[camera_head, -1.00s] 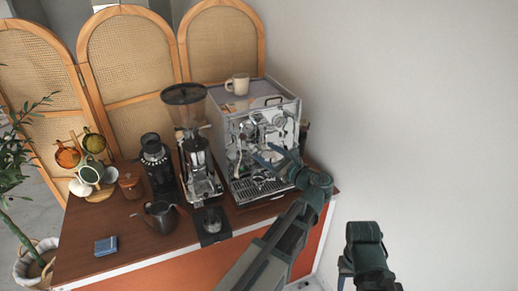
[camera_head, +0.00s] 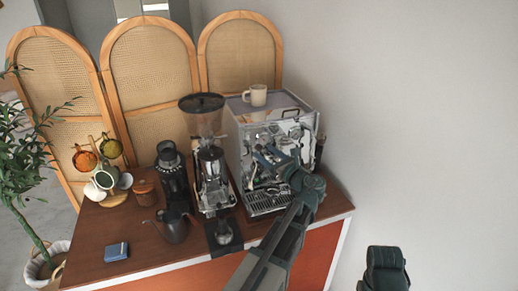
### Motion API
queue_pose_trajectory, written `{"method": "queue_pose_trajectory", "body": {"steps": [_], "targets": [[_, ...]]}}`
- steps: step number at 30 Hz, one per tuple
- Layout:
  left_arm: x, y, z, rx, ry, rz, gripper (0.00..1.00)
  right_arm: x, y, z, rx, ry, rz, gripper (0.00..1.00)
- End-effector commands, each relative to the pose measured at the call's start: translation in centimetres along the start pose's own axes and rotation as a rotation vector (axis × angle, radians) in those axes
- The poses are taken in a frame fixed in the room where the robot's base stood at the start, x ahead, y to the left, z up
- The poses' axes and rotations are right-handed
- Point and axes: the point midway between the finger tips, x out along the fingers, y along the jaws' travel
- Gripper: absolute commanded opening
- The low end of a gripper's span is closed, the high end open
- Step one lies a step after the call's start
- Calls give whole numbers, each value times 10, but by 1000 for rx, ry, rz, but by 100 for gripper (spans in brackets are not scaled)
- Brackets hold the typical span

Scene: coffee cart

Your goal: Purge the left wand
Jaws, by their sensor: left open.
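The chrome espresso machine (camera_head: 233,143) stands at the right end of the wooden cart. My left gripper (camera_head: 264,160) is open in front of the machine's front face, toward its left side. The gripper overlaps the group and wand area, so I cannot pick out the left wand clearly or tell whether the fingers touch anything. The drip tray (camera_head: 268,201) lies below the gripper. Part of my right arm shows at the lower right; its gripper is out of view.
A grinder (camera_head: 211,165) stands left of the machine. A mug (camera_head: 256,95) sits on the machine's top. A dark pitcher (camera_head: 175,226), a blue cloth (camera_head: 116,251) and a cup rack (camera_head: 112,199) are on the cart (camera_head: 150,252). A wall closes the right side.

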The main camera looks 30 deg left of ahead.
Motion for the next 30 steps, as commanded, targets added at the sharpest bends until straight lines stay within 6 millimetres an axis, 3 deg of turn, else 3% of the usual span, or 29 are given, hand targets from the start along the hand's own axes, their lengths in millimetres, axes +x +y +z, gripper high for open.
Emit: {"method": "queue_pose_trajectory", "body": {"steps": [3,9,21,23,30], "targets": [[21,-1,0,0,0,2,63,0,0,0,0,0,0,50],[41,-1,0,0,0,0,63,0,0,0,0,0,0,50],[46,0,0,-1,0,-1,63,0,0,0,0,0,0,50],[46,0,0,-1,0,-1,56,0,0,0,0,0,0,50],[46,0,0,-1,0,-1,13,0,0,0,0,0,0,50]]}}
